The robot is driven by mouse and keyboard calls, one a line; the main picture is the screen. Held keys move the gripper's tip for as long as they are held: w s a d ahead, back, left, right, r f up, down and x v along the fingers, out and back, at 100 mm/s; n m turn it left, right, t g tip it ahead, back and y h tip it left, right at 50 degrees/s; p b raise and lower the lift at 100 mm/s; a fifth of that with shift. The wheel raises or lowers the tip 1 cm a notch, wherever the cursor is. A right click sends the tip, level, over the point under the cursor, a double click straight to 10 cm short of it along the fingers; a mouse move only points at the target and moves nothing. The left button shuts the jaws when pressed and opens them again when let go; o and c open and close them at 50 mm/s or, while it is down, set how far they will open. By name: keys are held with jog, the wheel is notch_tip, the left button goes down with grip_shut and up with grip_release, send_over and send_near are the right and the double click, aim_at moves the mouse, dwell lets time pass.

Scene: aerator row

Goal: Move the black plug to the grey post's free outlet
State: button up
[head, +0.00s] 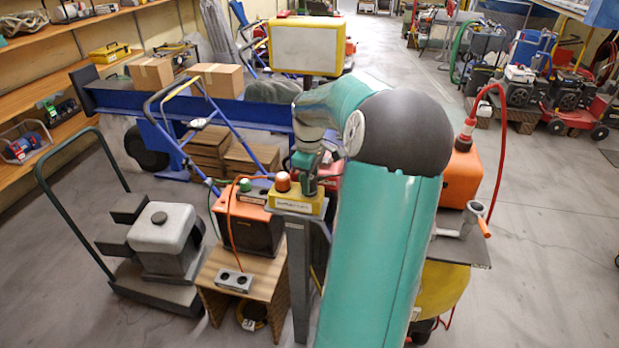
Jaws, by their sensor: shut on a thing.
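The grey post (299,275) stands in the middle foreground with a yellow outlet box (297,205) on top. A round orange-red piece (283,182) sits on the left part of this box. My gripper (308,176) points down over the right part of the box, shut on a small dark thing, which I take to be the black plug (309,186). The plug's lower end is at or just above the box top; I cannot tell whether it touches. My arm hides the area to the right, and the outlet openings are not clear.
A wooden stand (262,286) left of the post carries an orange-black box (250,232) and a grey two-hole socket block (234,281). An orange cable (229,222) loops there. A grey machine on a cart (165,238) stands further left. Open floor (545,255) lies right.

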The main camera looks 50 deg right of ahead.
jog(key=shift+f, duration=0.4)
jog(key=o, duration=1.1)
notch_tip(320, 180, up, 14)
jog(key=shift+f, duration=0.1)
